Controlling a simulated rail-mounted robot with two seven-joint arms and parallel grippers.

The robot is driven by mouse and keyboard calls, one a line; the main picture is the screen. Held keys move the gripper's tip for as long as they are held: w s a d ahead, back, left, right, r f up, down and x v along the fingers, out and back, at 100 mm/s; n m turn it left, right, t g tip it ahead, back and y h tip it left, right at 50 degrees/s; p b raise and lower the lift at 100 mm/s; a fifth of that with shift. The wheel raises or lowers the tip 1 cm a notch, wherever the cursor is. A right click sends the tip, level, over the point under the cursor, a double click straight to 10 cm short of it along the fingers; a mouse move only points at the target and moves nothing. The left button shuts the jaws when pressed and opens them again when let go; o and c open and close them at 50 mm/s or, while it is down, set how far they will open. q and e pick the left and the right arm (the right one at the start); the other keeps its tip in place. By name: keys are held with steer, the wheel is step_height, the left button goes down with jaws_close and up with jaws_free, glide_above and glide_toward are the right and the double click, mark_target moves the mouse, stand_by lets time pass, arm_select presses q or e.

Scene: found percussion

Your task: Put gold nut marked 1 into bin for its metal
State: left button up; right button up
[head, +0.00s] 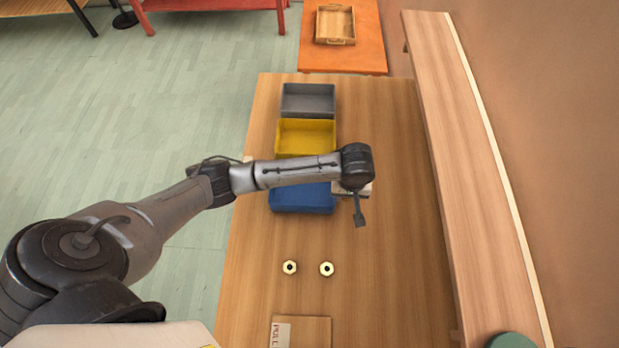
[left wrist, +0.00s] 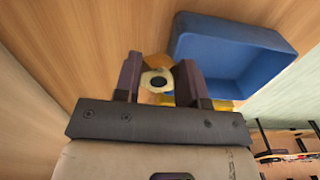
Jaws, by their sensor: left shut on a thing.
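My left gripper (head: 361,219) is over the table just right of the blue bin (head: 302,198). In the left wrist view, the left gripper (left wrist: 158,76) is shut on a gold nut (left wrist: 154,60) with a pale ring and dark hole; no number can be read on it. The blue bin also shows there (left wrist: 235,57), beside the fingers. The yellow bin (head: 306,137) and grey bin (head: 308,99) stand behind the blue one, in a row. My arm hides part of the blue and yellow bins. My right gripper is not in view.
Two pale gold nuts (head: 290,267) (head: 326,269) lie apart in front of the blue bin. A wooden box marked PULL (head: 301,332) is at the near edge. A long wooden bench (head: 455,130) runs along the right. The table right of the bins is clear.

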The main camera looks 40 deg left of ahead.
arm_select(q)
steer(key=s+f, duration=0.1)
steer(key=f, duration=0.1)
glide_above(312, 194)
steer(key=shift+n, duration=0.3)
step_height(312, 194, down, 5)
steer(key=shift+d+f, duration=0.1)
steer(key=shift+f, duration=2)
steer(key=shift+f, duration=0.1)
steer(key=o, duration=1)
